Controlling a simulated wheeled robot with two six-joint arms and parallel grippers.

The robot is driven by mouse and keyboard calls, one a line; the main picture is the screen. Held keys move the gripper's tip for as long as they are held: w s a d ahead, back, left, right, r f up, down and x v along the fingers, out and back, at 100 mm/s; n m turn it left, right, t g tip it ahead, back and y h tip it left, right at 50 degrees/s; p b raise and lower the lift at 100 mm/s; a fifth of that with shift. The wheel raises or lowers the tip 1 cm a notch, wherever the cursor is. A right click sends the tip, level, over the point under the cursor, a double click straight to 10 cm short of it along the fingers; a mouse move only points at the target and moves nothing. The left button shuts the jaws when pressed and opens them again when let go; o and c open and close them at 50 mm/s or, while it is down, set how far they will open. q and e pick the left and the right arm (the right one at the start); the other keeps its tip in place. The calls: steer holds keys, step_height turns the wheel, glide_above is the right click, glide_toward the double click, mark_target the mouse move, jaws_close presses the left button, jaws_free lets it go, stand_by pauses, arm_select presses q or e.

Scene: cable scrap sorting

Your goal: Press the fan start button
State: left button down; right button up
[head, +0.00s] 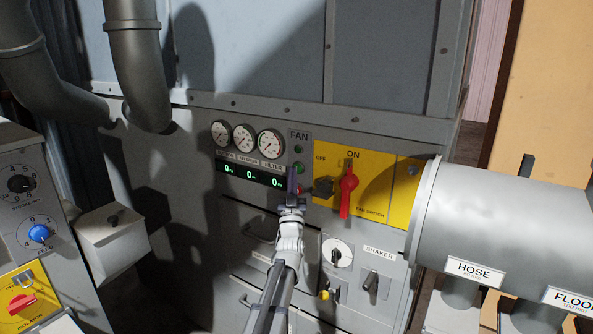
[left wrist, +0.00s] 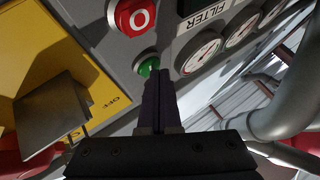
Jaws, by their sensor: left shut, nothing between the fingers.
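The FAN panel (head: 299,135) is on the grey machine front, with a green button (head: 298,165) and a red button below it, mostly behind my fingers. In the left wrist view, which is upside down, the green button (left wrist: 147,66) and the red button (left wrist: 137,16) marked "O" both show clearly. My left gripper (head: 292,172) is shut and empty. Its dark fingers point at the panel, and in the left wrist view the fingertips (left wrist: 160,74) lie right beside the green button. I cannot tell whether they touch it. My right gripper is not in view.
Three round gauges (head: 245,138) sit left of the panel, above a green display (head: 250,175) reading 0. Right of it is a yellow plate (head: 380,192) with a red lever (head: 348,188) upright toward ON and a protruding dark padlock-like block (head: 322,187). A large grey pipe (head: 500,225) juts out at right.

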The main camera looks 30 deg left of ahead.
arm_select(q)
steer(key=shift+w, duration=0.2)
steer(key=shift+s, duration=0.1)
stand_by(0.4)
steer(key=shift+s, duration=0.8)
steer(key=shift+a, duration=0.1)
steer(key=s, duration=0.5)
steer(key=shift+a, duration=0.15)
steer(key=shift+w+f, duration=0.1)
stand_by(0.5)
